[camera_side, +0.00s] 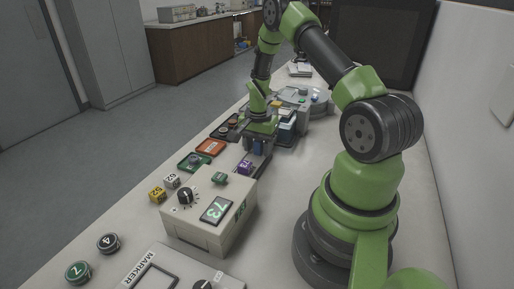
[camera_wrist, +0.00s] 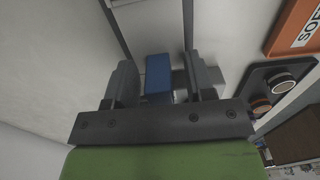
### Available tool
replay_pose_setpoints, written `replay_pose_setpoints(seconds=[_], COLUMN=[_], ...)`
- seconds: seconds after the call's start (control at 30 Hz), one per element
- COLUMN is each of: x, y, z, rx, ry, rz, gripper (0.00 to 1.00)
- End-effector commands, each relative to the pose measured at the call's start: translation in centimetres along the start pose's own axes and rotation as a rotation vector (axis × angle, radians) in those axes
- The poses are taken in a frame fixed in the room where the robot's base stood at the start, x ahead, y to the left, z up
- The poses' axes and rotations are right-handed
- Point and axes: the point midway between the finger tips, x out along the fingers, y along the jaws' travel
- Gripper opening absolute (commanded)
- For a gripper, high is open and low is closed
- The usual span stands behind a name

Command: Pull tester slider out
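A blue block (camera_wrist: 158,75), which looks like the slider's handle, lies between the two fingers of my gripper (camera_wrist: 158,66) in the wrist view. The fingers stand apart, with a narrow gap showing on each side of the block. In the side view my gripper (camera_side: 258,143) points down over a dark rail-like fixture (camera_side: 262,166) behind the beige box. A little blue shows under the fingers there. The fixture is mostly hidden by my gripper, so I cannot tell how far the slider is out.
The beige box (camera_side: 205,225) with a dial and a display reading 73 stands in front. A purple cube (camera_side: 244,167) is close to my gripper. Orange (camera_side: 210,147) and green (camera_side: 193,162) trays lie left. Blue-and-white containers (camera_side: 288,125) stand behind. The bench right of the fixture is clear.

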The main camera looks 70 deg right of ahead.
Motion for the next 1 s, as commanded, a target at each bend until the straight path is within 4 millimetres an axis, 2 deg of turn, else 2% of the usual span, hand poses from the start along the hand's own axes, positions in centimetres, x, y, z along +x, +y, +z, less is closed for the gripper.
replay_pose_setpoints(seconds=[0.27,0.37,0.73,0.9,1.0], x=[-0.1,-0.9,-7.8,-9.6,-9.9], y=[0.0,0.0,0.0,0.0,0.0], z=[0.2,0.1,0.1,0.1,0.1], rx=[0.000,0.000,0.001,0.001,0.000], ry=[-0.004,-0.002,0.000,-0.001,-0.002], rz=[0.003,0.001,-0.002,0.000,0.001], gripper=[0.49,0.49,0.49,0.49,0.49])
